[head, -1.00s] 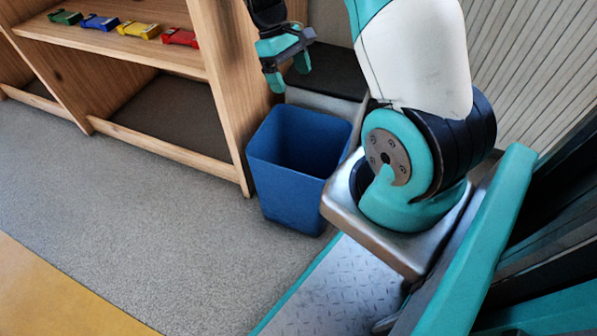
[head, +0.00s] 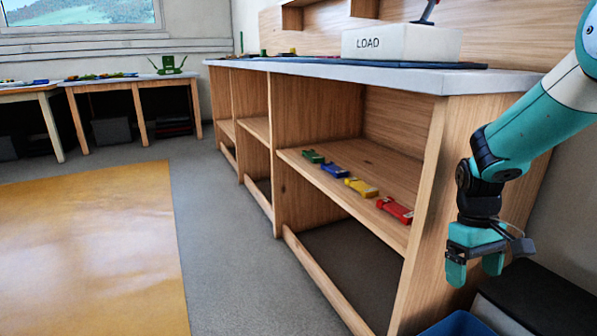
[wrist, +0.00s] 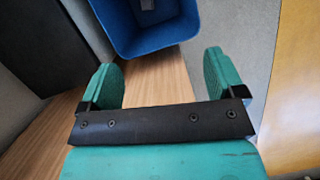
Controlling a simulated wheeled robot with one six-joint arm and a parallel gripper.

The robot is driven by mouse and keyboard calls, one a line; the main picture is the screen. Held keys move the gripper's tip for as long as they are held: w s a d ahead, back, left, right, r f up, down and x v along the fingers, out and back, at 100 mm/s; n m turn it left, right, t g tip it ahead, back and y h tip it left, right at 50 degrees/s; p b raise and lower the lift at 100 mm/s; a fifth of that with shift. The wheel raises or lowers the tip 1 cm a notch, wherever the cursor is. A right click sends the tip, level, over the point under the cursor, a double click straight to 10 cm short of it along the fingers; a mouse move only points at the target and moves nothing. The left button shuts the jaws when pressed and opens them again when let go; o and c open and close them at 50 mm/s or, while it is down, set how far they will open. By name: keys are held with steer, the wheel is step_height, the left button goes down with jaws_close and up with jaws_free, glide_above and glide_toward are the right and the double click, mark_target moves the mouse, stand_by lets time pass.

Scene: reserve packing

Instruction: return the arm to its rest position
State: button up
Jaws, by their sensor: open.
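My gripper (head: 474,272) hangs from my teal and white arm at the right of the head view, pointing down beside the end panel of the wooden shelf unit (head: 452,190). Its two teal fingers are apart with nothing between them. In the wrist view my gripper (wrist: 168,78) also shows open and empty, with a wooden surface behind it. The blue bin (wrist: 158,30) is at the top of the wrist view, beyond the fingers. Only the bin's rim area (head: 456,325) shows at the bottom of the head view, below my gripper.
Green, blue, yellow and red toy-like pieces (head: 361,187) lie in a row on the middle shelf. A white box marked LOAD (head: 400,43) stands on the worktop. A black surface (head: 545,300) is right of the bin. Grey floor and a yellow mat (head: 90,250) lie open at left.

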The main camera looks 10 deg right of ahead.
steer(key=s+a+r+n+t+y, duration=0.25)
steer(key=s+a+r, duration=0.55)
steer(key=a, duration=0.4)
steer(key=s+a+r+n+t+y, duration=0.1)
steer(key=s+a+r+n+y, duration=0.3)
steer(key=s+a, duration=0.6)
step_height(320, 180, up, 39)
steer(key=a+m+h+p, duration=0.1)
steer(key=h+p, duration=0.1)
steer(key=p, duration=3.6)
steer(key=shift+a+p, duration=0.3)
steer(key=shift+p, duration=0.1)
steer(key=shift+m, duration=0.25)
steer(key=shift+c, duration=0.4)
